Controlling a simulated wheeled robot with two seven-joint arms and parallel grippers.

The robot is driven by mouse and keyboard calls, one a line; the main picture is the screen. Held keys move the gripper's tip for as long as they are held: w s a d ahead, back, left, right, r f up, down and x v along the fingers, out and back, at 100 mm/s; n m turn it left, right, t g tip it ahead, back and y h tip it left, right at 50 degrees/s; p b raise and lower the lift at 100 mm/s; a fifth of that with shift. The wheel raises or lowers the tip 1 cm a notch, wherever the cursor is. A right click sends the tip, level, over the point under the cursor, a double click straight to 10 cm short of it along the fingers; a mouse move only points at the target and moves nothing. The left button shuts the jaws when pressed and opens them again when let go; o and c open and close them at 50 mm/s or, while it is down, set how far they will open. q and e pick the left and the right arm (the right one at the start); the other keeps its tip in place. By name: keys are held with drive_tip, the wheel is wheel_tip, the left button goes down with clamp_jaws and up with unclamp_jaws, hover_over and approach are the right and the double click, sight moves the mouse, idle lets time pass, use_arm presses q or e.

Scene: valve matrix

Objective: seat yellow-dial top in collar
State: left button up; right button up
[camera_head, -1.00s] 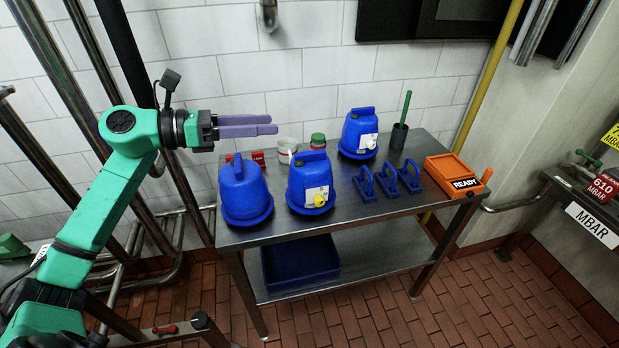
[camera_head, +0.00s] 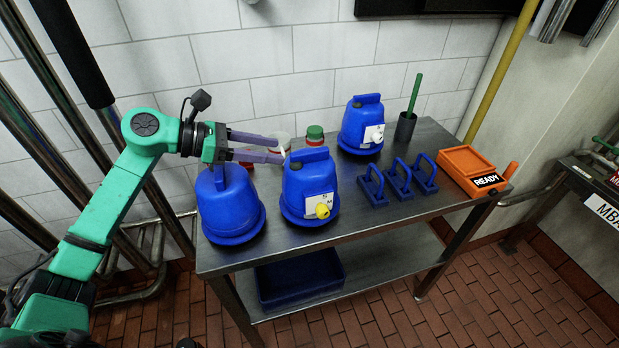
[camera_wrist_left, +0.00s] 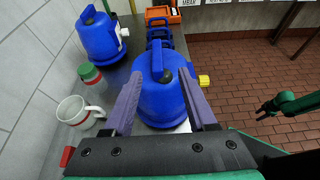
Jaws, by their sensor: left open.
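The yellow-dial top, a blue bell-shaped body (camera_head: 308,187) with a handle and a yellow dial (camera_head: 323,210), stands upright on the steel table. In the left wrist view the blue body (camera_wrist_left: 160,98) sits between my fingers, its yellow dial (camera_wrist_left: 203,81) to the right. My left gripper (camera_head: 279,149) is open, level, at the upper left of this top in the head view; contact cannot be told. I cannot make out which thing is the collar. A green arm with a dark gripper (camera_wrist_left: 266,110), likely my right, shows small at right in the wrist view.
A plain-sided blue top (camera_head: 230,205) stands at left, a white-dial one (camera_head: 361,127) at the back. Three blue handled pieces (camera_head: 398,180), an orange READY box (camera_head: 474,171) and a dark cup (camera_head: 405,126) are to the right. A mug (camera_wrist_left: 78,113) stands beside the gripper.

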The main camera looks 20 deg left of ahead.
sight(300, 153)
use_arm(q)
drive_tip(key=p+x, duration=0.3)
drive_tip(key=x, duration=0.3)
drive_tip(key=shift+w+d+p, duration=0.25)
drive_tip(key=shift+w+p, duration=0.1)
drive_tip(key=shift+w, duration=0.1)
drive_tip(key=shift+w+d+f, duration=0.15)
drive_tip(key=shift+d+f, duration=0.1)
drive_tip(key=shift+f, duration=0.15)
drive_tip(key=shift+a, duration=0.1)
clamp_jaws()
drive_tip(key=shift+r, duration=0.15)
